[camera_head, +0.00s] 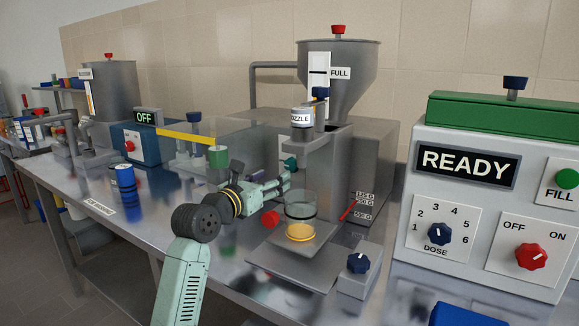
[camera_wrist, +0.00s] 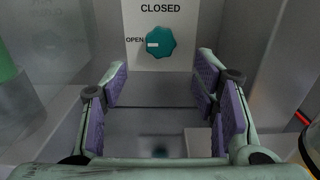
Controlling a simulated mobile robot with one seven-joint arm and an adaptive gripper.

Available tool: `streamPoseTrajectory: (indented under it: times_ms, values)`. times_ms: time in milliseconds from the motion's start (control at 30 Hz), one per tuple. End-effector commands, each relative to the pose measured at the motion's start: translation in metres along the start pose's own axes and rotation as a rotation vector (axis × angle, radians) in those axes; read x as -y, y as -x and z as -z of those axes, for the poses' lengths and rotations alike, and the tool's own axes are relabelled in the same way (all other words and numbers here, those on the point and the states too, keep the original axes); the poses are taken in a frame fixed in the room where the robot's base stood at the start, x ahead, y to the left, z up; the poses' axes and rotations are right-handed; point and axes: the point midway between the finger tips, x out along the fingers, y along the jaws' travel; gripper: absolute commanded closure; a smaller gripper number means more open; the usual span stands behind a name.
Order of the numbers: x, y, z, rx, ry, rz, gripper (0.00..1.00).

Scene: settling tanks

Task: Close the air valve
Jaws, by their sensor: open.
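The valve knob (camera_wrist: 160,45) is teal and lobed, on a light plate (camera_wrist: 147,13) marked CLOSED above and OPEN at the left. Its white mark lies on its left side, towards OPEN. The knob also shows in the head view (camera_head: 291,163) on the machine's side, just beyond my gripper (camera_head: 284,183). In the wrist view my gripper (camera_wrist: 159,82) is open, with purple-padded fingers left and right and nothing between them. The knob is ahead of the fingertips and slightly above them in the picture, not touched.
A clear-walled box (camera_head: 238,135) and a green-topped container (camera_head: 218,157) are to the left. A blue dial (camera_head: 359,262) stands in front.

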Motion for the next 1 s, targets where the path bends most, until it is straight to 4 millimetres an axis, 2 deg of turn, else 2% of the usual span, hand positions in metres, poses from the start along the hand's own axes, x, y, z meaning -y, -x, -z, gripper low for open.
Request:
streamPoseTrajectory:
  times_ms: [33, 200, 400, 600, 833, 1000]
  values:
    - [0.002, -0.012, -0.003, -0.001, 0.0, 0.003, 0.46]
    - [0.002, -0.045, -0.003, -0.002, 0.002, 0.004, 0.46]
    - [0.001, -0.072, -0.002, 0.0, 0.001, 0.002, 0.46]
    - [0.001, -0.082, -0.001, 0.001, 0.0, 0.0, 0.46]
    - [0.001, -0.082, -0.001, 0.001, 0.0, 0.0, 0.46]
    - [0.001, -0.082, -0.001, 0.001, 0.0, 0.001, 0.57]
